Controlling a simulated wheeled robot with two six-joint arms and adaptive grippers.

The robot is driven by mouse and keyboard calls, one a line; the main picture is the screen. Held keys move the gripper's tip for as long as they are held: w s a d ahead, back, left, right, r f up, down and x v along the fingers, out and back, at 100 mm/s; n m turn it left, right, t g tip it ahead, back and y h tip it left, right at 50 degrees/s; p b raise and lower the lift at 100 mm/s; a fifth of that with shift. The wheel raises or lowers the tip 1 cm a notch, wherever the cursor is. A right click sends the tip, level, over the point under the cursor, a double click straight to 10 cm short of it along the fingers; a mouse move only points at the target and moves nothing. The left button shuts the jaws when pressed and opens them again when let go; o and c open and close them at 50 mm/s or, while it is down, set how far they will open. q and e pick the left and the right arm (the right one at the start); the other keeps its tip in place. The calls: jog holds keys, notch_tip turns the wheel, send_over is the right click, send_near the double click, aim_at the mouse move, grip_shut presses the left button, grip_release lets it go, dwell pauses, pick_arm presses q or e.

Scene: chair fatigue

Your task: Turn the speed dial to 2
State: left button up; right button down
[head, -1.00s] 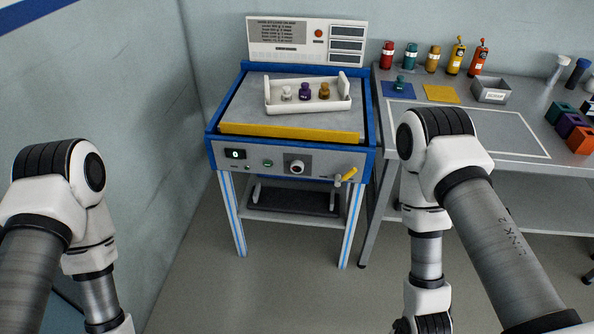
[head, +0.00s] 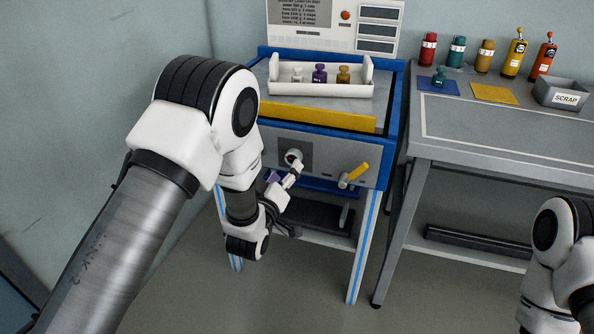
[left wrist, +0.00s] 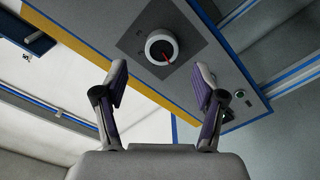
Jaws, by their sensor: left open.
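The speed dial (head: 293,156) is a round white knob on a dark square plate on the machine's front panel. In the left wrist view the dial (left wrist: 160,46) shows a red pointer line towards the lower right of the picture; the plate's marks are too small to read. My left gripper (head: 287,178) is just in front of and below the dial in the head view. In the left wrist view its open, purple-padded fingers (left wrist: 162,82) are spread apart, with the dial beyond their tips, between them and not gripped. My right gripper is out of view.
A yellow-handled lever (head: 354,174) sits right of the dial. A white tray (head: 320,89) with several small weights stands on the machine top, behind a yellow bar (head: 318,117). My left arm hides the panel's left part. A grey workbench (head: 500,130) stands at right.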

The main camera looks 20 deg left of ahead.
aim_at(292, 161)
pick_arm(q)
jog(key=w, duration=0.5)
jog(key=shift+b, duration=0.3)
jog(key=c, duration=1.1)
jog(key=shift+c, duration=0.2)
jog(key=m, duration=0.4)
jog(key=shift+m+p, duration=0.3)
jog(key=shift+p, duration=0.05)
jog(key=m, duration=0.5)
jog(key=shift+f, duration=0.1)
jog(key=m, duration=0.5)
jog(key=shift+p, duration=0.35)
jog(key=m, duration=0.5)
